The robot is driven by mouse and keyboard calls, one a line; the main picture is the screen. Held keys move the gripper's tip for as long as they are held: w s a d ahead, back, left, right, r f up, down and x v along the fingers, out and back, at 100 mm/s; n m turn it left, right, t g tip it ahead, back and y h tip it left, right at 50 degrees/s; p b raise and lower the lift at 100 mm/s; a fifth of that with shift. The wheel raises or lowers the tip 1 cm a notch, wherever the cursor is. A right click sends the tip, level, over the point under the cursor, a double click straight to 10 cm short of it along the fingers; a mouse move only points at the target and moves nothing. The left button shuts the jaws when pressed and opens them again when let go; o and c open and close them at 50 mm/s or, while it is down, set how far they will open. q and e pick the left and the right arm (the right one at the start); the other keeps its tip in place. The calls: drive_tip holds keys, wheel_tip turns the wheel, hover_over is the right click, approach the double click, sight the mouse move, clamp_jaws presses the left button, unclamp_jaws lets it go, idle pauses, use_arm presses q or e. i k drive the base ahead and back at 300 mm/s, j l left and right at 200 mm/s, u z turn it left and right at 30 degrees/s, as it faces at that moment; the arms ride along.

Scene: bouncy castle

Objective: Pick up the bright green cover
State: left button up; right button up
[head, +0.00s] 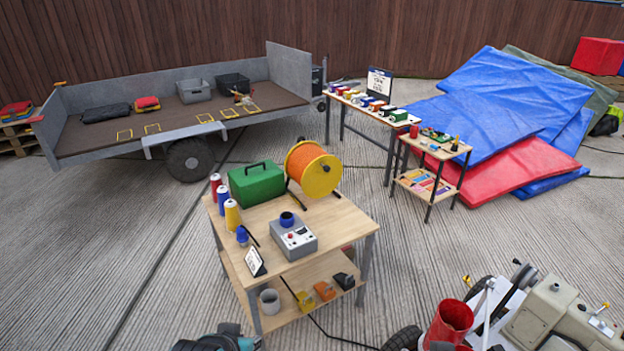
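I cannot single out a bright green cover with certainty. A green case with a handle (257,183) stands upright on the near wooden workbench (330,222), left of the orange reel. A small bright yellow-green item (616,112) shows at the far right edge, above a black object; it is too small to make out. A dull green sheet (590,85) lies partly under the blue mats. Neither of my grippers can be made out in the head view.
The bench also holds an orange reel (313,169), thread cones and a grey device (294,238). A flat trailer (185,108) stands behind left; blue mats (525,85) lie behind right. A beige machine (548,315) and red cylinder (450,322) are near right. The left floor is clear.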

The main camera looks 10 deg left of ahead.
sight(252, 185)
drive_tip(key=i+j+z, duration=0.15)
drive_tip(key=j+z, duration=0.15)
drive_tip(key=z, duration=0.15)
drive_tip(key=i+j+z, duration=0.1)
drive_tip(key=j+z, duration=0.65)
drive_tip(key=z, duration=0.2)
drive_tip(key=i+j, duration=0.05)
